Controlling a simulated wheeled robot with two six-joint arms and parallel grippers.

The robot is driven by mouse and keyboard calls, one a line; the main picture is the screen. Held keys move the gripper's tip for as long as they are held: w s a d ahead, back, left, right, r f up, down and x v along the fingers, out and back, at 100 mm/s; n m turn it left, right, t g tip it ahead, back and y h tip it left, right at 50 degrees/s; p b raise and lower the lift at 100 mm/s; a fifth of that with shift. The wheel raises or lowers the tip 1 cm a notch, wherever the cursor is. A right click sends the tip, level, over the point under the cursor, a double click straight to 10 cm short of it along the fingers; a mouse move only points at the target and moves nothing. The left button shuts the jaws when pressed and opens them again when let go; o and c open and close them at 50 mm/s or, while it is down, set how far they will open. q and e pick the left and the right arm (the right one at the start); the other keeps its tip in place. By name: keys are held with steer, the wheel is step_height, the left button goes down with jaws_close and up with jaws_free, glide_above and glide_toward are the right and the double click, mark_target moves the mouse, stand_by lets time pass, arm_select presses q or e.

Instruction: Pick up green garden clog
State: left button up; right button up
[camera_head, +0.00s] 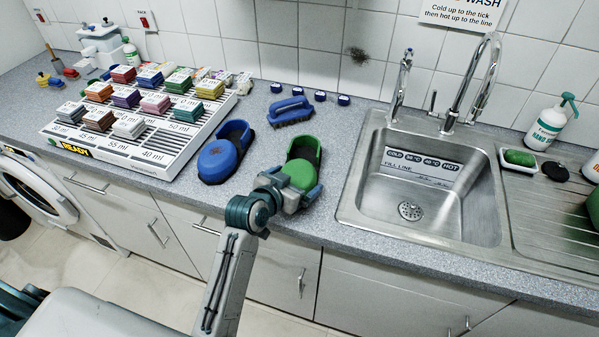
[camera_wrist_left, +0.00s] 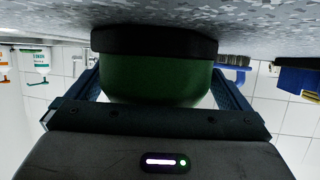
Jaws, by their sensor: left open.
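The green garden clog (camera_head: 304,161) lies on the speckled counter between the blue clog and the sink. My left gripper (camera_head: 301,190) is at the clog's near end, with its fingers open on either side of the toe. In the left wrist view, the green clog (camera_wrist_left: 158,78) with its dark sole fills the space between the two fingers, and the picture is upside down. Gaps or contact between fingers and clog are hard to tell. My right gripper is in neither view.
A blue clog (camera_head: 222,153) stands just left of the green one. A blue brush (camera_head: 291,112) lies behind it. The steel sink (camera_head: 367,190) is to the right. A white rack (camera_head: 150,158) with coloured blocks stands at the left.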

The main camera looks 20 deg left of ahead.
arm_select(q)
steer(key=shift+c, duration=0.2)
steer(key=c, duration=0.7)
steer(key=shift+c, duration=0.5)
steer(key=shift+r, duration=0.15)
